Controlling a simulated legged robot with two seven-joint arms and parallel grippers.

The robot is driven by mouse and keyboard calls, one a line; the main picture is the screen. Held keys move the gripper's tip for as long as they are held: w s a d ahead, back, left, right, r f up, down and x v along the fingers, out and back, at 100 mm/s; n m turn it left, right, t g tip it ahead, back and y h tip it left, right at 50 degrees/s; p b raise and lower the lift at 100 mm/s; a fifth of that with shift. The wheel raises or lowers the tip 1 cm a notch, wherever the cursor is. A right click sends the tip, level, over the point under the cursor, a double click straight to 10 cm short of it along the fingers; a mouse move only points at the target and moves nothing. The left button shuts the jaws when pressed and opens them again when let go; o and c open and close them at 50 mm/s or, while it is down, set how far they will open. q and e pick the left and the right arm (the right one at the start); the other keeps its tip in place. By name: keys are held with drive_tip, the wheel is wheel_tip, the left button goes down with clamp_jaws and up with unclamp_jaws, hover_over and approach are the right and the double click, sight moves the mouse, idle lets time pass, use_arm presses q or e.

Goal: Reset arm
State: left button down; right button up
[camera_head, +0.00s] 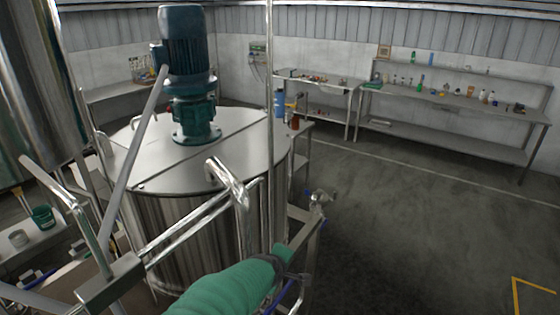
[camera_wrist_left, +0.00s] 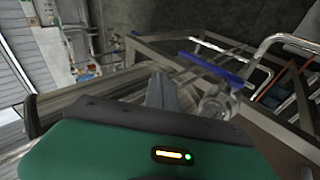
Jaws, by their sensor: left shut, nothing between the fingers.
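My left arm (camera_head: 232,288) in its green sleeve reaches in from the bottom of the head view, in front of the tank and beside the frame rail. In the left wrist view my left gripper (camera_wrist_left: 165,88) shows as grey fingers, shut and empty. The fingers are close to metal pipework and a blue bar (camera_wrist_left: 215,69), but I cannot tell whether they touch. In the head view the fingers are hard to make out beyond the dark wrist. My right gripper is in neither view.
A steel tank (camera_head: 215,165) with a green motor (camera_head: 188,75) stands ahead. Metal handrails (camera_head: 190,228) cross in front of it, and a valve (camera_head: 320,197) sits to the right. Benches (camera_head: 450,105) with bottles line the back wall. The floor (camera_head: 400,225) at right is clear.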

use_arm(q)
drive_tip(key=s+a+f+m+g+y+b, duration=0.1)
drive_tip(key=s+a+f+m+g+b, duration=0.2)
drive_tip(key=s+a+f, duration=0.7)
drive_tip(key=s+a+f+m+g+y+b, duration=0.1)
drive_tip(key=s+a+f+m+b, duration=0.7)
drive_tip(key=s, duration=1)
drive_tip(key=a+f+g+b, duration=0.1)
drive_tip(key=a+f+b, duration=0.2)
drive_tip(key=f, duration=0.3)
drive_tip(key=shift+a+g+y+b, duration=0.2)
drive_tip(key=shift+g+y+b, duration=0.2)
drive_tip(key=shift+b, duration=0.35)
drive_tip(key=shift+w+d, duration=0.15)
drive_tip(key=shift+d, duration=0.05)
drive_tip(key=shift+d, duration=0.1)
